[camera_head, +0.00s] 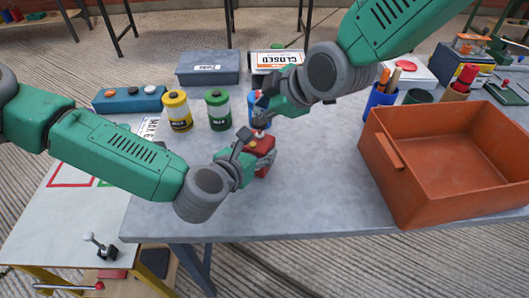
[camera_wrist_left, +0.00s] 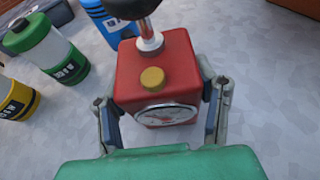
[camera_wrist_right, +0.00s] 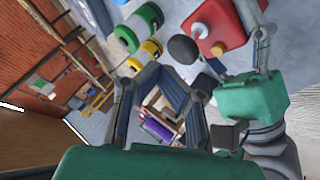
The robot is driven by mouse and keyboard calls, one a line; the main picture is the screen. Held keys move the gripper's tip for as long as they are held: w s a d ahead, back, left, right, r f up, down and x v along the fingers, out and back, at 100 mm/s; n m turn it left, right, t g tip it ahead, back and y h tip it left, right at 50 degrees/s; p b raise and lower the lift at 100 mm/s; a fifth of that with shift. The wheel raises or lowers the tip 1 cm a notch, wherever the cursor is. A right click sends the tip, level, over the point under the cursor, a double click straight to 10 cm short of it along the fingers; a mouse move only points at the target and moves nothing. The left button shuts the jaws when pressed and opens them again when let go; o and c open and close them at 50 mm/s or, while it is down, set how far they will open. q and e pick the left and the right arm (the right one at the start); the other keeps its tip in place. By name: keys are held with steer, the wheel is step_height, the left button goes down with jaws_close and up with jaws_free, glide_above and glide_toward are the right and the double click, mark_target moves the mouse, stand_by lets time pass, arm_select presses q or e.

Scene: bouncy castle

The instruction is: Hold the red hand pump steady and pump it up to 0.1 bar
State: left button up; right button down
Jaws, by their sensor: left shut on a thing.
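The red hand pump (camera_wrist_left: 158,68) stands on the grey table. It has a yellow button (camera_wrist_left: 152,78), a round gauge (camera_wrist_left: 166,115) whose reading is too small to tell, and a black knob (camera_wrist_right: 182,49) on a metal rod. My left gripper (camera_wrist_left: 160,112) is shut on the pump, one finger on each side of its body; in the head view the gripper (camera_head: 250,150) partly hides the pump (camera_head: 264,146). My right gripper (camera_head: 262,112) is just above and behind the pump. Its fingers (camera_wrist_right: 168,84) are apart and empty, with the knob beside them, not between them.
Yellow (camera_head: 177,111), green (camera_head: 217,110) and blue (camera_wrist_left: 112,22) cans stand behind the pump. A large orange bin (camera_head: 440,185) is at the right. A blue button box (camera_head: 130,99) is at the left. The table's front middle is clear.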

stand_by(0.4)
arm_select(q)
steer(key=o, duration=1.7)
